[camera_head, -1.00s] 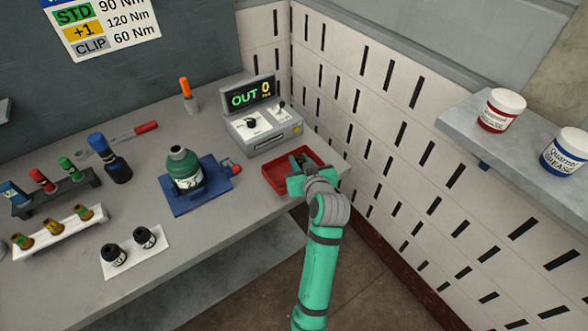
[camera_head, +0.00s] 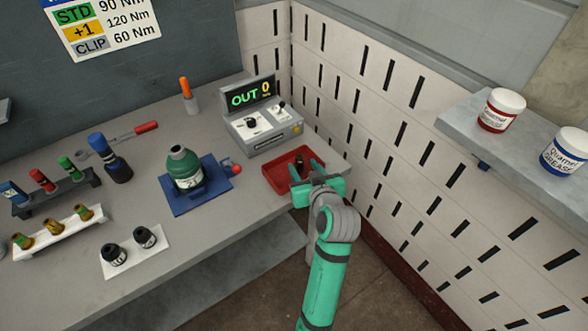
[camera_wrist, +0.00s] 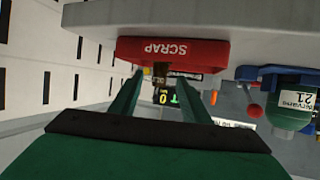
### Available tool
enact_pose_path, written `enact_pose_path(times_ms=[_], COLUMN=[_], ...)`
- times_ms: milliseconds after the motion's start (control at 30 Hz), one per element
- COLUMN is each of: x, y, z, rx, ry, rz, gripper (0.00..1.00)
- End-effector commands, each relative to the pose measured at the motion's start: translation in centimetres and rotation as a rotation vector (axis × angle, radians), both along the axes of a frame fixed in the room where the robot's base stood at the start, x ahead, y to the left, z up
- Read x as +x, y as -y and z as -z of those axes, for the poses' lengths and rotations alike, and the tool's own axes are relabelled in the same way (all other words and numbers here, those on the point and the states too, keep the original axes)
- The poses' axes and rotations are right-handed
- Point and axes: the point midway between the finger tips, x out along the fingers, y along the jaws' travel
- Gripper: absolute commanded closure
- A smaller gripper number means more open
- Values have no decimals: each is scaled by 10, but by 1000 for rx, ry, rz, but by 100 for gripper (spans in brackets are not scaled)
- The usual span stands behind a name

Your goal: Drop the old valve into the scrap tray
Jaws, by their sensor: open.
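The red scrap tray (camera_head: 277,180) sits at the right end of the bench; its front wall, lettered SCRAP, shows upside down in the wrist view (camera_wrist: 190,51). A small dark and brassy piece, likely the old valve (camera_head: 299,162), is in the tray. In the wrist view the valve (camera_wrist: 160,73) shows past the tray's rim, in line with the gap between my fingers. My gripper (camera_head: 307,170) is open over the tray's near right side, its fingers apart (camera_wrist: 156,88) and clear of the valve. The valve's base is hidden.
A green bottle-shaped body (camera_head: 184,168) stands on a blue fixture (camera_head: 213,192) left of the tray. A grey console (camera_head: 262,125) reading OUT 0 stands behind. A slotted white wall (camera_head: 400,130) closes the right side. The bench's front edge is near my arm.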

Motion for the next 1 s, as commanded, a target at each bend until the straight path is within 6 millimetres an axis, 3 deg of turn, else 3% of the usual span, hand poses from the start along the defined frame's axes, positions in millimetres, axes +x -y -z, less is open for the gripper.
enact_pose_path(times_ms=[200,400,1000], x=[-34,-50,-55], y=[10,15,15], z=[-14,-22,-16], rx=[-1,0,3], ry=[0,2,-3], rz=[1,0,7], gripper=[57,57,57])
